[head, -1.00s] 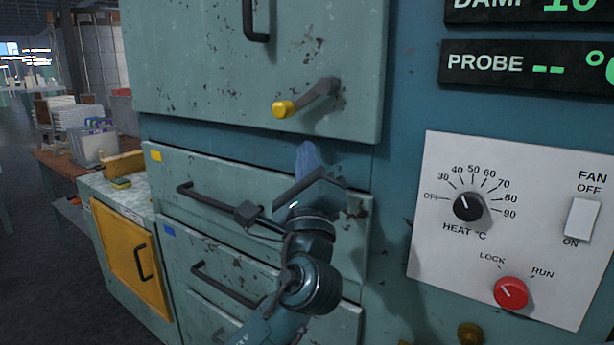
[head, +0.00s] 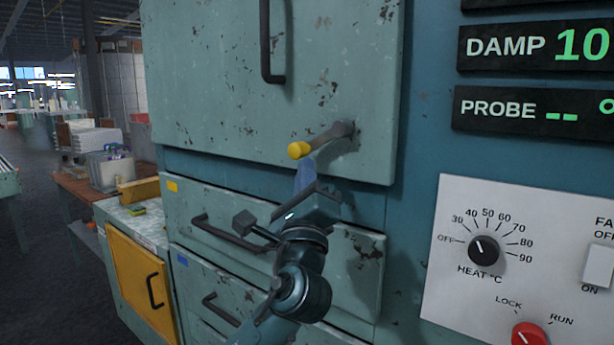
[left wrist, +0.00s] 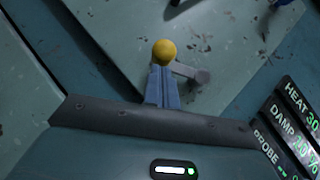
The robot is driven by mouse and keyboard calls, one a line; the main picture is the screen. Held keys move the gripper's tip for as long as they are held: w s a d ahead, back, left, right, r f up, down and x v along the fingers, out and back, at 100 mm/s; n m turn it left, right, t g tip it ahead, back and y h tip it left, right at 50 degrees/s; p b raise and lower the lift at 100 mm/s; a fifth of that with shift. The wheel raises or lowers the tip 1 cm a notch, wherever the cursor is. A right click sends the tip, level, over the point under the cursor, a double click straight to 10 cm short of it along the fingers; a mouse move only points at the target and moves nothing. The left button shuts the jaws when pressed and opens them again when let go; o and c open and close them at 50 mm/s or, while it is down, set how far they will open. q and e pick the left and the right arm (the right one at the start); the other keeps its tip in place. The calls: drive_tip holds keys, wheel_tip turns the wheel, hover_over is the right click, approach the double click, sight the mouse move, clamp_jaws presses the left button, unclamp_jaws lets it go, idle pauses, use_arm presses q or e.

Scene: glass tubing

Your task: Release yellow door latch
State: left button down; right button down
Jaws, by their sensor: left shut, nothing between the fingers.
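The door latch is a grey lever (head: 333,135) with a yellow knob (head: 299,150) at its left end, on the lower right of the large pale green door (head: 210,90). The lever slants down to the left. My left gripper (head: 304,174) is shut and empty, with its blue-grey fingertips just below the knob. In the left wrist view the yellow knob (left wrist: 164,52) shows right beyond the shut fingertips (left wrist: 162,84), and the lever (left wrist: 190,72) runs to the right. I cannot tell whether the fingertips touch the knob. My right gripper is not in view.
Below the door are drawers with dark bar handles (head: 228,233). A white control panel (head: 520,260) with a black heat dial (head: 483,250) and a red knob (head: 528,335) is at the right. A yellow cabinet door (head: 142,280) is at the lower left.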

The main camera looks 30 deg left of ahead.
sight(290, 153)
use_arm(q)
drive_tip(key=shift+a+m+t+h, duration=0.2)
drive_tip(key=shift+m+t+h, duration=0.1)
drive_tip(key=shift+m, duration=0.3)
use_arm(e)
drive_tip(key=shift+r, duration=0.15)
use_arm(q)
drive_tip(key=m+t+h, duration=0.1)
drive_tip(key=m, duration=0.1)
drive_tip(key=a+r+m+t+h+b, duration=0.1)
drive_tip(key=m+h, duration=0.1)
drive_tip(key=a+m+t+h, duration=0.1)
drive_tip(key=m, duration=0.1)
drive_tip(key=shift+r+m+t+h, duration=0.25)
drive_tip(key=shift+m+t+h, duration=0.05)
drive_tip(key=shift+m+h, duration=0.1)
drive_tip(key=shift+w+a+r+m+t+h, duration=0.15)
drive_tip(key=shift+r+m+t+h, duration=0.1)
drive_tip(key=shift+m+h, duration=0.35)
drive_tip(key=shift+s+a+r+m+t+h, duration=0.1)
drive_tip(key=shift+m+t+h, duration=0.15)
drive_tip(key=shift+m+h, duration=0.3)
drive_tip(key=shift+a+r, duration=0.15)
drive_tip(key=shift+r, duration=0.15)
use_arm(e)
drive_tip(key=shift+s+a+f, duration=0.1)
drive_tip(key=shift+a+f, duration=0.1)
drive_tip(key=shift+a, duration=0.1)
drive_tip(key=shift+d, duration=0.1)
